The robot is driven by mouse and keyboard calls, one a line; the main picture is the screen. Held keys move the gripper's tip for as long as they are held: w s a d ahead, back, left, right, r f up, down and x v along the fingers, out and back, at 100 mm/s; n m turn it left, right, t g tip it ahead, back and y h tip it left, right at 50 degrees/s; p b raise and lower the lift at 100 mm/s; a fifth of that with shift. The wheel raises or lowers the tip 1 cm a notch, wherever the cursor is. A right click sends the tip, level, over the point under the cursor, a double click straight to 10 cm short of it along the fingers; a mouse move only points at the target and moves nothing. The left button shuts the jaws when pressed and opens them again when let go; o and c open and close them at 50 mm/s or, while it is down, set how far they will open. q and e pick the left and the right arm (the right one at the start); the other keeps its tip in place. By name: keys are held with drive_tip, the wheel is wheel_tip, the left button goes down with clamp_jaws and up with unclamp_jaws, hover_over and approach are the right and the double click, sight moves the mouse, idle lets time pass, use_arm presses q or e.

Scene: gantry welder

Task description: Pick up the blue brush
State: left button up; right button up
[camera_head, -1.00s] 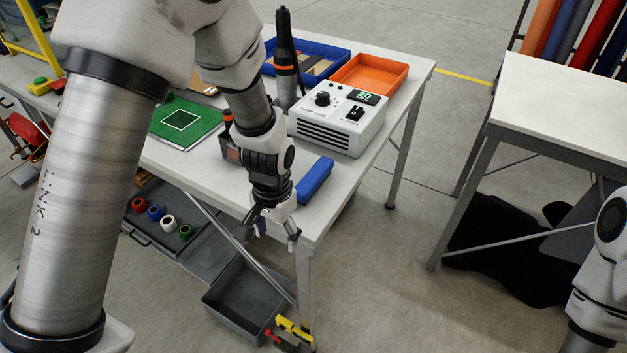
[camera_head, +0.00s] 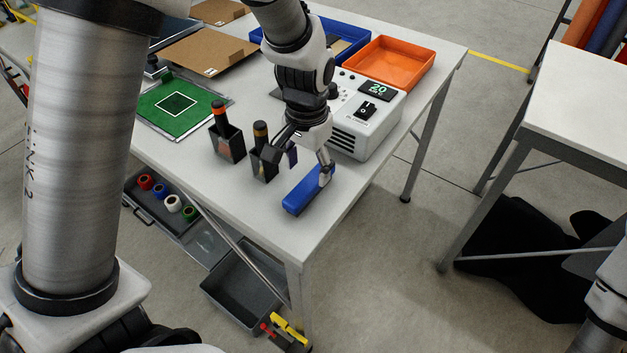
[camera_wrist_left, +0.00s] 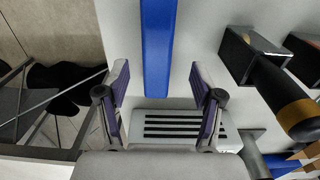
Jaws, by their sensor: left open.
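The blue brush (camera_head: 301,195) lies on the white table (camera_head: 218,180) near its front right corner, seen as a long blue bar. My left gripper (camera_head: 300,166) is open and points down above the brush, and its right finger covers part of the brush's far end. In the left wrist view, the brush (camera_wrist_left: 158,45) runs between the lines of the two spread fingers of the left gripper (camera_wrist_left: 159,82), with nothing gripped. I cannot tell whether a finger touches it. Only part of my right arm shows at the right edge; its gripper is out of view.
Two dark holders with handled tools (camera_head: 227,142) (camera_head: 263,165) stand left of the brush. A white control box (camera_head: 368,125) stands behind it. An orange tray (camera_head: 392,62) and a green board (camera_head: 178,104) lie farther back. The table's edge is close to the brush.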

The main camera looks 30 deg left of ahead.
sight(310, 182)
use_arm(q)
drive_tip(key=f, duration=0.4)
drive_tip(key=shift+d+f, duration=0.15)
drive_tip(key=shift+d, duration=0.05)
drive_tip(key=shift+w+f, duration=0.2)
drive_tip(key=shift+f, duration=0.1)
drive_tip(key=shift+s, duration=0.1)
drive_tip(key=shift+c, duration=0.4)
drive_tip(key=shift+s+r, duration=0.15)
drive_tip(key=c, duration=0.5)
clamp_jaws()
